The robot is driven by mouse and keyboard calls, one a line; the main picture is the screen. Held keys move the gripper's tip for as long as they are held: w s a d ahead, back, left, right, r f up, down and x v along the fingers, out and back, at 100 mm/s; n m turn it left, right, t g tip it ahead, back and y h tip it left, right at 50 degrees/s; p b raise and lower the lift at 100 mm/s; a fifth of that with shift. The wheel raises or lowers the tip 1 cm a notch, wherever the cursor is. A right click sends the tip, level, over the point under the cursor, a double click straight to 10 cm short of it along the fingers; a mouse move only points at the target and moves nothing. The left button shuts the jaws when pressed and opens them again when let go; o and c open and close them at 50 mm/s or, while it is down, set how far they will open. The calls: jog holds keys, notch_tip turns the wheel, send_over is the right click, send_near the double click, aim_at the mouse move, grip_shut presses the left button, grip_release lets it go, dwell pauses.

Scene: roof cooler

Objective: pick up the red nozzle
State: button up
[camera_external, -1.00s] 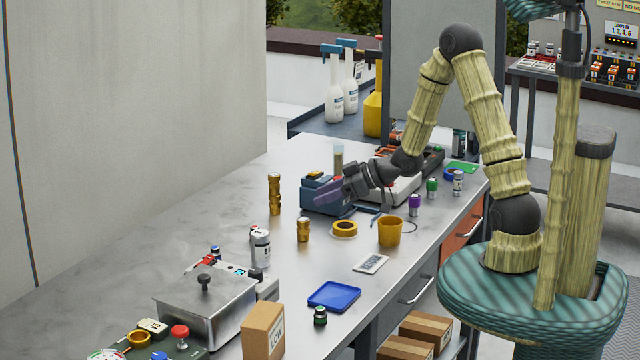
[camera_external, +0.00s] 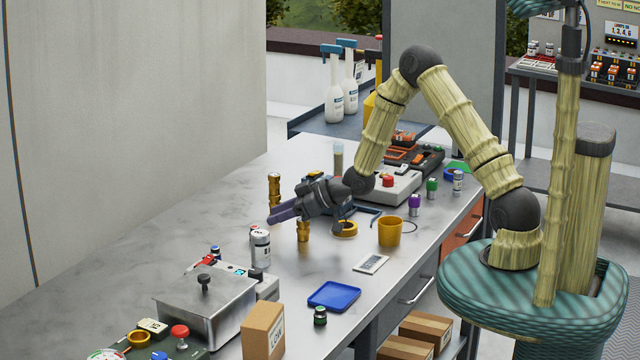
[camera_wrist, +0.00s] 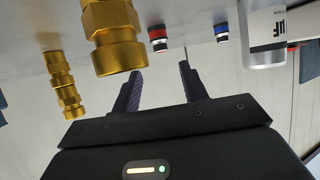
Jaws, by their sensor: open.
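The red nozzle (camera_wrist: 157,38), a small piece with a red band and dark ends, stands on the bench ahead of my gripper (camera_wrist: 160,78) in the wrist view. It lies in line with the gap between the fingers, beyond the tips. In the external view the red nozzle (camera_external: 253,228) is small and partly hidden behind the white can. My gripper (camera_external: 271,213) is open and empty, held above the bench and pointing left, to the right of the nozzle.
Brass fittings (camera_wrist: 115,38) (camera_external: 303,231) stand close to my gripper. A blue-banded nozzle (camera_wrist: 221,33) and a white can (camera_wrist: 265,40) stand near the red one. The can (camera_external: 261,249) is nearer the external camera.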

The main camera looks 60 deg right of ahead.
aim_at(256, 227)
jog(key=shift+s+f+p+x, duration=0.15)
jog(key=shift+p+x, duration=0.15)
jog(key=shift+x, duration=1)
jog(key=shift+s+f+p+x, duration=0.1)
jog(key=shift+f+p+x, duration=0.15)
jog(key=shift+x, duration=1.05)
jog(key=shift+a, duration=0.1)
jog(key=shift+r, duration=0.1)
grip_shut()
